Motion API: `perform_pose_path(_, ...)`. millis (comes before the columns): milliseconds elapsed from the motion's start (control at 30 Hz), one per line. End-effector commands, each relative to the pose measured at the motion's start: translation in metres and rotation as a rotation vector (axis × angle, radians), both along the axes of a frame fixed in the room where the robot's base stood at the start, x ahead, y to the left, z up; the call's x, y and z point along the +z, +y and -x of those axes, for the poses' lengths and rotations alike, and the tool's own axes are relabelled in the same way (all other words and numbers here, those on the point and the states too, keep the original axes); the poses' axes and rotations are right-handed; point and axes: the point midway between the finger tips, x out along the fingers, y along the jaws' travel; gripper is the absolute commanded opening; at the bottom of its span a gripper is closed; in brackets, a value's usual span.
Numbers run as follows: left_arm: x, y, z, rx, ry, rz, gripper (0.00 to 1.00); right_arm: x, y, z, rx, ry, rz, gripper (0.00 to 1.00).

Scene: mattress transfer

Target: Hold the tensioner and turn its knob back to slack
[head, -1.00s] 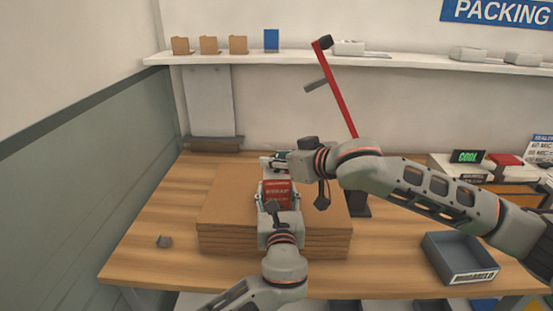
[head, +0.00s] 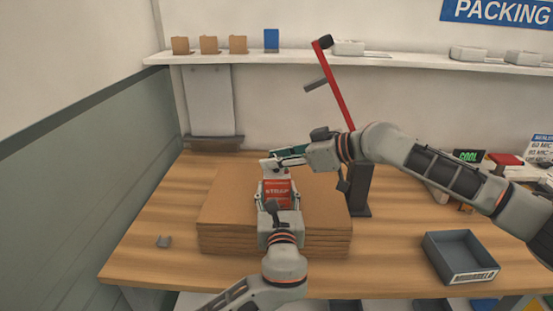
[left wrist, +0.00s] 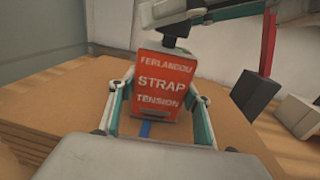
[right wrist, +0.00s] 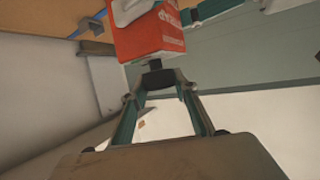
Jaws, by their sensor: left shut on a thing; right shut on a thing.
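The tensioner (head: 278,190) is a red box with white lettering, on top of the stack of brown cardboard; it also shows in the left wrist view (left wrist: 164,86). My left gripper (left wrist: 160,98) is shut on the tensioner, one finger along each side. The dark knob (left wrist: 176,28) stands at the tensioner's far end, and it shows in the right wrist view (right wrist: 158,80). My right gripper (right wrist: 156,86) is shut on the knob, coming from the right in the head view. A piece of blue strap (left wrist: 146,128) shows below the box. The knob's exact angle cannot be told.
The cardboard stack (head: 225,215) lies on the wooden table (head: 140,240). A dark post with a red arm (head: 340,95) stands close behind my right arm.

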Motion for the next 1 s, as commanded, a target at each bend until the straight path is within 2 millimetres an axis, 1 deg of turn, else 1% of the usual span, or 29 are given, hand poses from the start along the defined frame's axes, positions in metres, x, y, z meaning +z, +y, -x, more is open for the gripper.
perform_pose_path(33,0.0072,-0.0005,0.0002,0.001,-0.013,0.001,0.02,-0.0052,-0.0023,-0.0021,0.019,0.007,0.004,0.07)
perform_pose_path(600,0.0077,-0.0014,0.0009,-0.001,-0.014,0.004,0.02,-0.0011,-0.0024,-0.0028,0.342,0.0,-0.002,0.07)
perform_pose_path(1000,0.0072,-0.0018,0.0014,-0.002,-0.013,0.004,0.03,0.0028,-0.0049,-0.0069,0.501,-0.006,-0.002,0.07)
